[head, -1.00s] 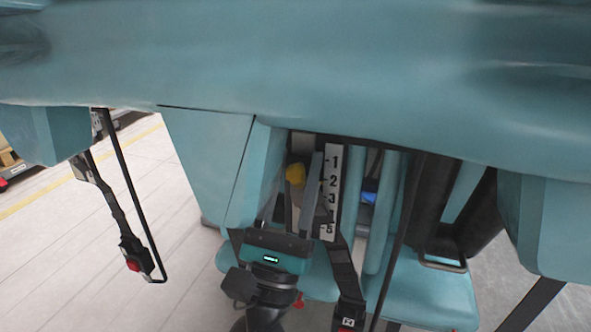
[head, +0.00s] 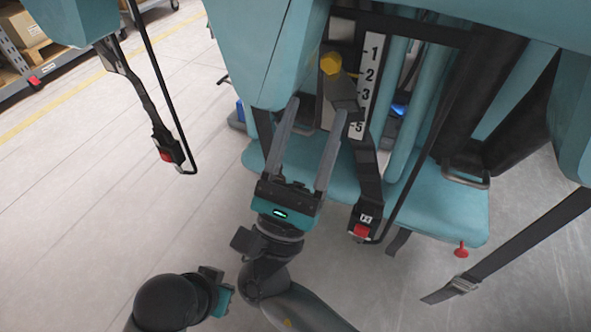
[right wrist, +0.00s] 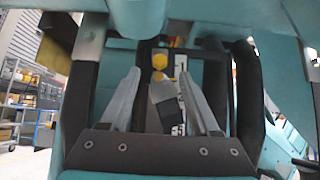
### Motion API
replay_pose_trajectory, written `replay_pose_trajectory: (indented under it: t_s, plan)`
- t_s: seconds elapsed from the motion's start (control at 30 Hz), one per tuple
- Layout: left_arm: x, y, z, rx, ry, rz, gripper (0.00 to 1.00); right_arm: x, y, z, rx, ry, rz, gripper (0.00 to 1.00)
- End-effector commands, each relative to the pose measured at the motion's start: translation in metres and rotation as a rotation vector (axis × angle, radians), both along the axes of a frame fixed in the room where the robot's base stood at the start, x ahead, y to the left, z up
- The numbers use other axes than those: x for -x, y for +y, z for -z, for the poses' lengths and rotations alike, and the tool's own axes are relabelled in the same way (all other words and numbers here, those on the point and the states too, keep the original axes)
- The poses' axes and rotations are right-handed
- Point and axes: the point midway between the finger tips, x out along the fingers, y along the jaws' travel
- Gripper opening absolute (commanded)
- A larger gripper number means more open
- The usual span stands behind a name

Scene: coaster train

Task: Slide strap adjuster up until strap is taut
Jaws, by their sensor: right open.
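A black strap adjuster (head: 343,92) sits beside a white scale plate (head: 372,70) with black numbers, below a yellow knob (head: 330,63). The strap (head: 366,165) hangs from it to a buckle with a red button (head: 361,231). My right gripper (head: 317,106) is open, its fingers pointing up at the adjuster. The right fingertip overlaps the adjuster's lower part in the head view; contact is unclear. In the right wrist view, the adjuster (right wrist: 162,92) and knob (right wrist: 160,61) appear between the open fingers. My left gripper (head: 223,300) shows only partly at the bottom; its fingers are hidden.
Teal seat parts (head: 265,45) flank the adjuster on the left. A thin black bar runs along its right. The tiled floor at left is clear.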

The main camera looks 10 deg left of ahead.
Motion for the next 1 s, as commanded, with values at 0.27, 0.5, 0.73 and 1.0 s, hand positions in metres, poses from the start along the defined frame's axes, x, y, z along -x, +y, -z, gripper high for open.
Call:
replay_pose_trajectory:
  t_s: [0.27,0.5,0.73,1.0]
  plan:
    - [-0.004,0.0,0.003,0.0,-0.005,0.0,0.0,0.036,0.012,0.039,0.0,0.002,0.001,0.63]
    - [-0.005,0.0,0.002,0.0,-0.007,0.001,0.0,0.047,0.015,0.049,-0.002,-0.001,-0.001,0.63]
    - [-0.005,-0.001,0.003,0.003,-0.007,0.0,0.0,0.047,0.015,0.049,-0.001,0.0,0.0,0.63]
    - [-0.005,-0.001,0.003,0.004,-0.005,-0.001,0.0,0.047,0.015,0.049,-0.001,-0.001,0.0,0.63]
